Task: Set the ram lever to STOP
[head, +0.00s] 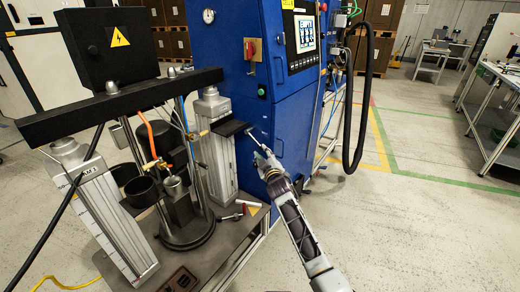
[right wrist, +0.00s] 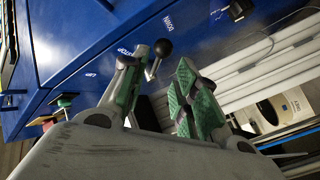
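The ram lever (right wrist: 163,48), a black ball on a thin metal rod, shows in the right wrist view in front of the blue cabinet. Its ball lies between the printed labels STOP (right wrist: 125,52) and DOWN (right wrist: 168,22); I cannot tell its exact setting. My right gripper (right wrist: 157,72) is open, its green-padded fingers apart. The rod passes near the left finger in that view, and I cannot tell whether they touch. In the head view the right gripper (head: 262,157) is at the blue cabinet's (head: 235,75) lower front. My left gripper is not in view.
The drum pump frame with its grey column (head: 216,150) and dark crossbeam (head: 120,105) stands left of the gripper. A second black knob (right wrist: 236,10) shows in the right wrist view. A black hose (head: 364,100) hangs right of the cabinet.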

